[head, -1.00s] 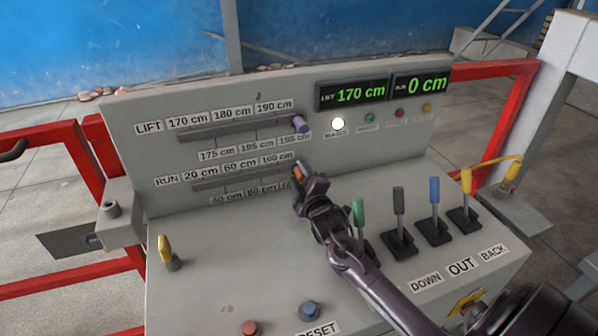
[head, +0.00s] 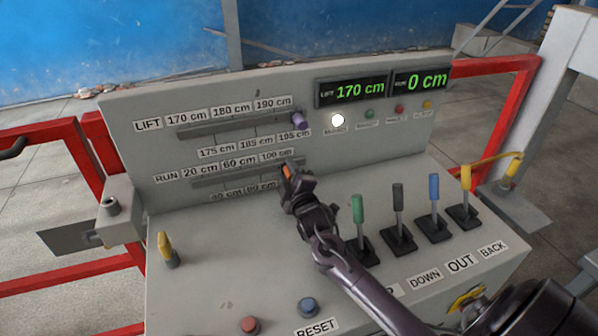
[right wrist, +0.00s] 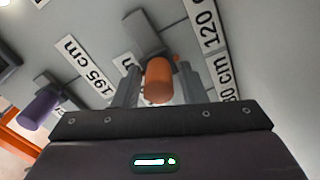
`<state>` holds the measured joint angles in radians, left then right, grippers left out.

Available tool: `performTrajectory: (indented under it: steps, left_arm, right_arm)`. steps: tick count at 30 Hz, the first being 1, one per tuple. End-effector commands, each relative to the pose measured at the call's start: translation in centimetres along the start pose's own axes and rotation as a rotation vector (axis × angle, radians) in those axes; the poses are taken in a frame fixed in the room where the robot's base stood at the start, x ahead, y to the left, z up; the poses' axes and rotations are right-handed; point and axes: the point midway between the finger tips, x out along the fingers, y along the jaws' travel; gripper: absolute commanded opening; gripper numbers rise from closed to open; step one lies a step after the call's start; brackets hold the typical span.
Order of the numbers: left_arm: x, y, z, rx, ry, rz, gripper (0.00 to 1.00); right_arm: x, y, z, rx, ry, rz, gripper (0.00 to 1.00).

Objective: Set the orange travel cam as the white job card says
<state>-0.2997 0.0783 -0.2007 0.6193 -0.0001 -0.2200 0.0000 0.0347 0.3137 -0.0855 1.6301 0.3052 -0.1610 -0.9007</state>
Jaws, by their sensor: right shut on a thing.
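The orange travel cam (head: 287,171) sits on the lower RUN slot (head: 215,181), toward its right part, near the 100 cm label. My right gripper (head: 290,180) is shut on the cam. In the right wrist view the orange cam (right wrist: 159,80) stands between the two fingers, with a 120 cm label beside it. The labels under the right end of the RUN row are partly hidden by my gripper in the head view. The white job card is not seen in either view. My left gripper is not in view.
A purple cam (head: 299,120) sits at the right end of the LIFT slot. The displays (head: 360,90) read LIFT 170 cm and RUN 0 cm. A white lamp (head: 338,120) is lit. Green, black, blue and yellow levers (head: 398,205) stand right of my arm. A yellow key-like knob (head: 166,248) is at left.

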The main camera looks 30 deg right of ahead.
Motion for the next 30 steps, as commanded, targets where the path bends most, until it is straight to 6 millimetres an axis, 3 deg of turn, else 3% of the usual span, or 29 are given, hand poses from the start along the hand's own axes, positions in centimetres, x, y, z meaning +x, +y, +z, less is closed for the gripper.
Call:
performTrajectory:
  steps: [3, 8, 19, 20, 21, 30]
  left_arm:
    - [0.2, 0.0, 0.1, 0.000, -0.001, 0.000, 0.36]
    - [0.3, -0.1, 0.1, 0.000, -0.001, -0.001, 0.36]
    - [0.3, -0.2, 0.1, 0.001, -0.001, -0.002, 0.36]
    - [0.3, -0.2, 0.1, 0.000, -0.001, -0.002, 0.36]
    - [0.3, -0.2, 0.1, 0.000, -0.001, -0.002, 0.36]
    - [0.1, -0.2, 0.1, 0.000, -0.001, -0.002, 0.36]
  right_arm:
    - [0.0, -1.3, -3.2, 0.012, 0.005, -0.002, 0.00]
    - [0.0, -2.4, -5.8, 0.008, 0.004, -0.002, 0.00]
    - [-0.1, -2.6, -6.4, 0.006, 0.003, -0.002, 0.00]
    - [-0.1, -2.6, -6.4, 0.006, 0.003, -0.001, 0.39]
    - [-0.1, -2.6, -6.4, 0.006, 0.003, -0.001, 0.44]
    - [-0.2, -2.5, -6.4, 0.004, 0.002, -0.002, 0.44]
